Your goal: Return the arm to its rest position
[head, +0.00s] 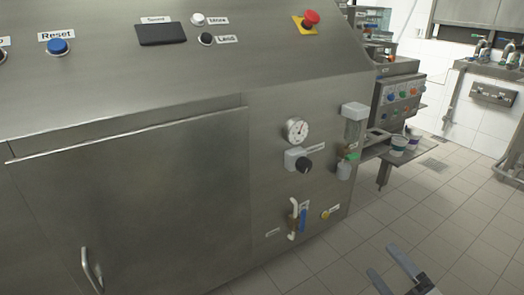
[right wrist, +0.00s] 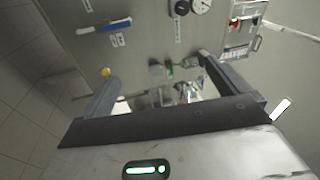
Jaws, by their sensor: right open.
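My right gripper (head: 392,269) shows at the bottom of the head view, low over the tiled floor, with its two grey fingers apart and nothing between them. In the right wrist view the same gripper (right wrist: 155,78) has its fingers spread wide and empty, facing the steel machine front. The steel cup filler machine (head: 215,125) fills the left and middle of the head view. My left gripper does not show in either view.
The machine front carries a gauge (head: 297,129), a black knob (head: 304,164), a blue-handled valve (head: 303,217) and a door handle (head: 90,270). Cups (head: 398,145) stand on a side shelf at the right. Tiled floor (head: 440,215) at the right is clear.

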